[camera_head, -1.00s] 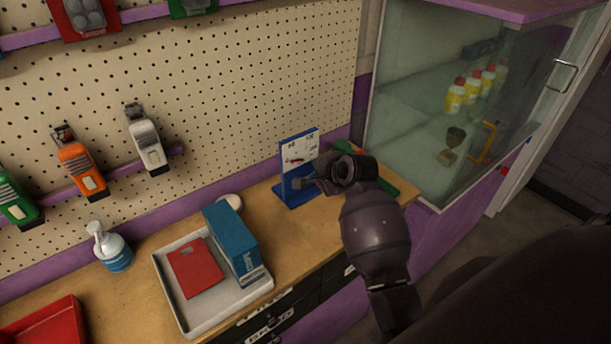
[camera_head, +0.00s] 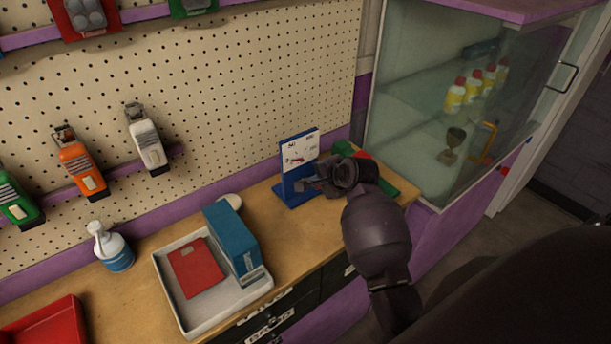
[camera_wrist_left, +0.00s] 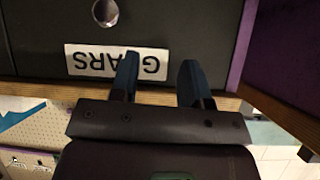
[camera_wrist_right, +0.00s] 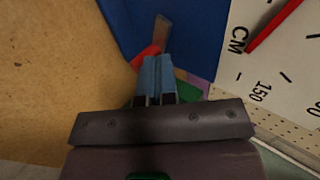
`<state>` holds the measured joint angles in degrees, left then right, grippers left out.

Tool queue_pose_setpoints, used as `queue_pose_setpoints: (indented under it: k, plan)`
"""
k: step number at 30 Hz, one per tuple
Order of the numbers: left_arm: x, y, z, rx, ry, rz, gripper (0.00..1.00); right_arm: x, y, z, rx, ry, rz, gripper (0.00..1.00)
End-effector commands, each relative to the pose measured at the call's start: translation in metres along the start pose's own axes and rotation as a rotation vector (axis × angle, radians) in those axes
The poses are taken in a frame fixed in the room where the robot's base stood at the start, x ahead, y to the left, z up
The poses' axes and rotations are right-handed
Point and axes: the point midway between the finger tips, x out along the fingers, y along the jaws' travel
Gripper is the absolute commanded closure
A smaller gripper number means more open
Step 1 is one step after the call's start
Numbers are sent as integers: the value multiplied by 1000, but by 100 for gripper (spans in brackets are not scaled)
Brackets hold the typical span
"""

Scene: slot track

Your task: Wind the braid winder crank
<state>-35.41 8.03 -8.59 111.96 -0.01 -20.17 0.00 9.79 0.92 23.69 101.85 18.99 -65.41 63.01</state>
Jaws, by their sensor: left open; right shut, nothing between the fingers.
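The braid winder looks like a blue stand (camera_head: 284,186) with a white dial face, upright near the right end of the workbench. In the right wrist view its white face (camera_wrist_right: 275,60) shows "CM", numbers and a red needle. A narrow grey-brown bar (camera_wrist_right: 164,32) and a small red part (camera_wrist_right: 145,57) lie just beyond my fingertips; they may belong to the crank, but I cannot tell. My right gripper (camera_head: 308,186) is shut and empty, low in front of the stand; contact is unclear. My left gripper (camera_wrist_left: 158,75) is open and empty before a dark drawer front.
A white tray (camera_head: 190,318) holding a red item (camera_head: 196,268) and a blue box (camera_head: 232,242) sits left of the stand. A blue-white bottle (camera_head: 110,247) and red tray (camera_head: 45,328) are farther left. A glass cabinet (camera_head: 420,110) stands right. The drawer label (camera_wrist_left: 85,62) reads "GEARS".

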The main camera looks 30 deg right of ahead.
Motion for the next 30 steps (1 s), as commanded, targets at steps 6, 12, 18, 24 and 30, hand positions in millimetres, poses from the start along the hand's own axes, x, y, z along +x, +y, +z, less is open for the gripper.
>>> queue_pose_setpoints:
  k: [6, 12, 18, 24, 30]
  plan:
    - [0, 0, 0, 0, 0, 0, 57, 5, 6, -2, 0, 1, 2, 100]
    - [0, 0, 0, 0, 0, 0, 57, 6, 7, -2, 0, 1, 1, 100]
    - [0, 0, 0, 0, 0, 0, 57, 6, 8, -2, 1, 1, 1, 100]
    - [0, 0, 0, 0, 0, 0, 57, 10, 13, -1, 1, 1, 3, 100]
    - [0, 0, 0, 0, 0, 0, 57, 13, 17, -1, 1, 3, 4, 100]
